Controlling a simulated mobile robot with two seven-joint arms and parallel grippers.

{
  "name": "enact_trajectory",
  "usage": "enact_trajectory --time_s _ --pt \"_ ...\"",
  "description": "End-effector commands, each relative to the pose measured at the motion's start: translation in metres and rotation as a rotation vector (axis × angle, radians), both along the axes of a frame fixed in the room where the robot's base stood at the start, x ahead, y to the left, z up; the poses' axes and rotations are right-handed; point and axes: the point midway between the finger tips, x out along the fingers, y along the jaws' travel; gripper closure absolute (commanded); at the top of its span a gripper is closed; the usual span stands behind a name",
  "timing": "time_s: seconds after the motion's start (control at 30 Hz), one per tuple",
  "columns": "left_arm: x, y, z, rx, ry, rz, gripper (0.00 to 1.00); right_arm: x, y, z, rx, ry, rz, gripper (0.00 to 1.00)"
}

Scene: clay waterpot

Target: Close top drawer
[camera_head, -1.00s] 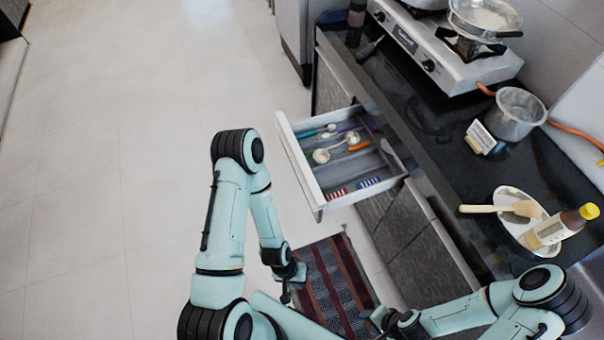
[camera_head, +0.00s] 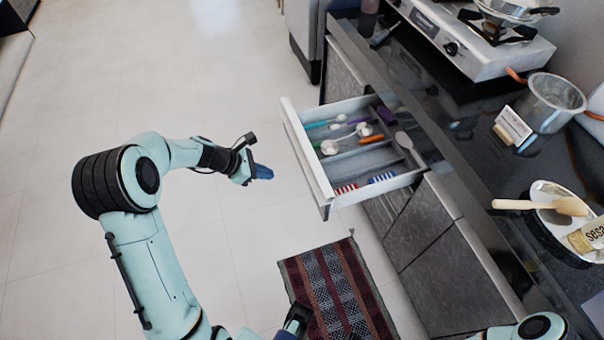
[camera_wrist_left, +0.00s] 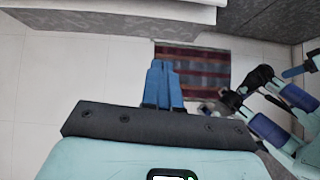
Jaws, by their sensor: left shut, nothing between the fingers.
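The top drawer (camera_head: 318,172) is pulled out from the dark counter cabinet, its white front facing left. It holds several utensils, with its inside open to view. My left gripper (camera_head: 268,173) is shut and empty, left of the drawer front with a gap between them. Its blue fingers (camera_wrist_left: 157,72) show close together in the left wrist view, where a pale edge, likely the drawer front (camera_wrist_left: 120,14), crosses the top. My right gripper (camera_head: 295,320) appears in part at the bottom edge; its fingers are not clear.
A striped rug (camera_head: 335,290) lies on the floor below the drawer. The counter above carries a stove (camera_head: 480,45), a metal pot (camera_head: 548,103) and a plate with a wooden spatula (camera_head: 540,205). The floor left of the drawer is clear.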

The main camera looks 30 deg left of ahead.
Motion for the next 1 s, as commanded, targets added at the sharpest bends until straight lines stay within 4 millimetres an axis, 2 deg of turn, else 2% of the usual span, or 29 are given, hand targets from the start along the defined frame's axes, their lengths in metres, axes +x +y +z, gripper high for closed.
enact_trajectory --time_s 0.1,0.2,0.37,0.7,1.0 --pt "0.009 0.010 0.024 -0.059 -0.037 0.063 1.00 0.000 0.000 -0.008 0.000 -0.001 0.000 0.54" --pt "0.014 0.008 0.027 -0.075 -0.044 0.073 1.00 0.000 0.000 -0.009 0.000 -0.002 0.000 0.54" --pt "0.026 -0.004 0.011 -0.077 -0.042 0.072 1.00 0.001 0.000 -0.012 0.000 -0.006 -0.001 0.54" --pt "0.067 -0.039 -0.039 -0.076 -0.040 0.069 1.00 0.006 0.000 -0.022 -0.003 -0.022 -0.005 0.54" --pt "0.095 -0.061 -0.037 -0.072 -0.042 0.071 1.00 0.006 0.000 -0.021 -0.003 -0.023 -0.004 0.54"
